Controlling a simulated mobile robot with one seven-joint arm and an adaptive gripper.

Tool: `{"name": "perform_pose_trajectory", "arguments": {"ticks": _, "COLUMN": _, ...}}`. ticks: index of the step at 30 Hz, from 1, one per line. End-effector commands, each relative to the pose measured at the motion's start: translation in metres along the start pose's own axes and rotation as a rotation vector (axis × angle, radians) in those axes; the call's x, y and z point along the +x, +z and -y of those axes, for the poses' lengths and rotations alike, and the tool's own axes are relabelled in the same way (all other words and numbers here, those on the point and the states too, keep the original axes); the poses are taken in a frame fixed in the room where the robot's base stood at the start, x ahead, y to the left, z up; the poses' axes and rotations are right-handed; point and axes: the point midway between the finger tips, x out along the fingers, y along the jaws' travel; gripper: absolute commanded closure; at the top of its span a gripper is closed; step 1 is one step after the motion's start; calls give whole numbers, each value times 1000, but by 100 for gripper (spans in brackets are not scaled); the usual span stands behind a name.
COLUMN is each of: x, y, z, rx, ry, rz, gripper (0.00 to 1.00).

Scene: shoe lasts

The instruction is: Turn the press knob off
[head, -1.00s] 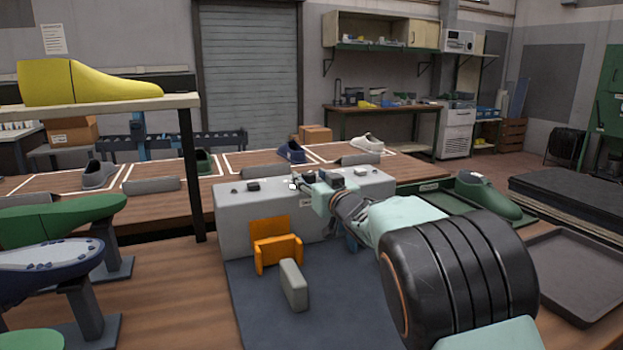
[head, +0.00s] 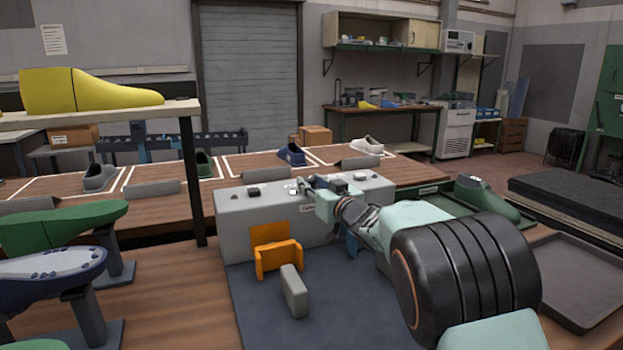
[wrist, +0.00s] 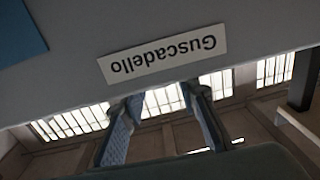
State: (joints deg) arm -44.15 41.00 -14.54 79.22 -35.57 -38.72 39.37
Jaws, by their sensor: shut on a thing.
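The grey press (head: 240,222) stands on the table in the middle of the head view, with an orange seat (head: 278,255) at its front. My gripper (head: 300,187) is at the press's top, reaching in from the right. It is shut on a small light piece at its fingertips, apparently the press knob (head: 294,190), which is mostly hidden. In the wrist view my fingers (wrist: 162,98) stand apart against bright windows, and the press face with its "Guscadello" label (wrist: 162,59) is close by. The knob does not show there.
A dark block (head: 254,191) sits on the press top, left of my gripper. A grey upright block (head: 293,290) stands on the dark mat (head: 252,315). Green lasts (head: 60,225) stand at left, an empty dark tray (head: 590,270) at right.

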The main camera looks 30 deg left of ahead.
Motion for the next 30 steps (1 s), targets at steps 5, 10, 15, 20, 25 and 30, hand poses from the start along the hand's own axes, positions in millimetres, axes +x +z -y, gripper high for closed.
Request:
{"name": "perform_pose_trajectory", "arguments": {"ticks": 5, "x": 0, "y": -7, "z": -6, "rx": 2, "ry": -79, "rz": 4, "gripper": 96}}
{"name": "perform_pose_trajectory", "arguments": {"ticks": 10, "x": 0, "y": -7, "z": -8, "rx": 3, "ry": -180, "rz": 4, "gripper": 96}}
{"name": "perform_pose_trajectory", "arguments": {"ticks": 15, "x": 0, "y": -6, "z": -9, "rx": 3, "ry": -280, "rz": 3, "gripper": 96}}
{"name": "perform_pose_trajectory", "arguments": {"ticks": 20, "x": 1, "y": -3, "z": -10, "rx": 1, "ry": -357, "rz": 3, "gripper": 96}}
{"name": "perform_pose_trajectory", "arguments": {"ticks": 25, "x": 2, "y": -1, "z": -10, "rx": 1, "ry": -423, "rz": 2, "gripper": 96}}
{"name": "perform_pose_trajectory", "arguments": {"ticks": 30, "x": 2, "y": 0, "z": -11, "rx": 0, "ry": -477, "rz": 2, "gripper": 96}}
